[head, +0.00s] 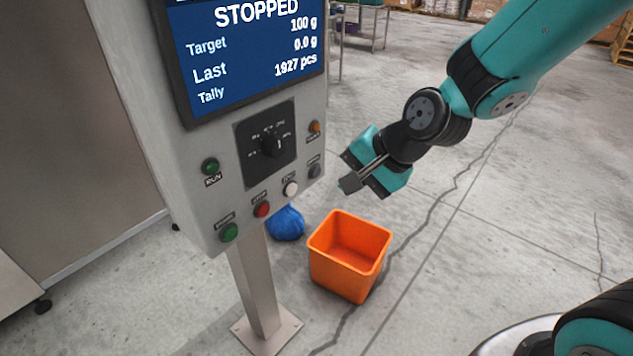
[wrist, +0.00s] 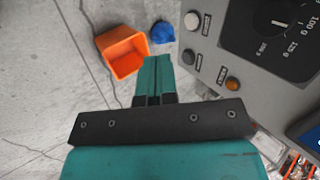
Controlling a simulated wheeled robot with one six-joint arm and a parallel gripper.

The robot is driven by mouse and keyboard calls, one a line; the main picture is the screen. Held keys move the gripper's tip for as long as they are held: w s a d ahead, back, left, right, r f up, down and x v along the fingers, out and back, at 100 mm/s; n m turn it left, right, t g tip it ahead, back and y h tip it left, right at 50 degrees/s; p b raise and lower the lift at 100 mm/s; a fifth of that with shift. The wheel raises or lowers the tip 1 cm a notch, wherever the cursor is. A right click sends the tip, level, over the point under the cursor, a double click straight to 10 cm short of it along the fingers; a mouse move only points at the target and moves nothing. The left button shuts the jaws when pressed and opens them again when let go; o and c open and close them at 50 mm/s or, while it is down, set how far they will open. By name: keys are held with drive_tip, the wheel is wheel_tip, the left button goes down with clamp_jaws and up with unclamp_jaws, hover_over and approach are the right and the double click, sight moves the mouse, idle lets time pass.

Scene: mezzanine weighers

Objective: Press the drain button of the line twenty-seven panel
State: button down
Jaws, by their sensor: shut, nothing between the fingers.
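A grey control panel (head: 205,195) stands on a post at left in the head view; no line number is legible. Its lower row holds a green button (head: 228,232), a red button (head: 262,209), a white button (head: 291,188) and a dark button (head: 314,171). Their labels are too small to read surely, so I cannot tell which is drain. The wrist view shows the white button (wrist: 192,20) and dark button (wrist: 188,57). My gripper (head: 347,186) is shut and empty, just right of the dark button and apart from the panel. Its closed fingertips also show in the wrist view (wrist: 157,60).
The panel also has a screen reading STOPPED (head: 245,55), a rotary dial (head: 271,146), a green RUN lamp (head: 210,166) and an amber lamp (head: 314,127). An orange bin (head: 349,255) and blue bag (head: 286,223) are on the floor below.

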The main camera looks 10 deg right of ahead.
sight(316, 172)
drive_tip(key=w+d+f+m+t+h+b, duration=0.1)
drive_tip(key=w+d+f+m, duration=0.2)
drive_tip(key=w+f+m, duration=0.1)
drive_tip(key=w+d+f+m+t, duration=0.2)
drive_tip(key=w+d+f+m, duration=0.1)
drive_tip(key=f+m, duration=0.3)
drive_tip(key=shift+w+d+f+h+b, duration=0.35)
drive_tip(key=shift+d+f+h, duration=0.1)
drive_tip(key=shift+f, duration=0.1)
drive_tip(key=shift+w+a, duration=0.1)
drive_tip(key=w+a+p, duration=0.1)
drive_tip(key=w+a, duration=0.4)
drive_tip(key=w, duration=0.2)
drive_tip(key=shift+a+p, duration=0.1)
drive_tip(key=shift+p, duration=0.2)
idle(1.1)
drive_tip(key=shift+w+a, duration=0.2)
drive_tip(key=shift+w, duration=0.15)
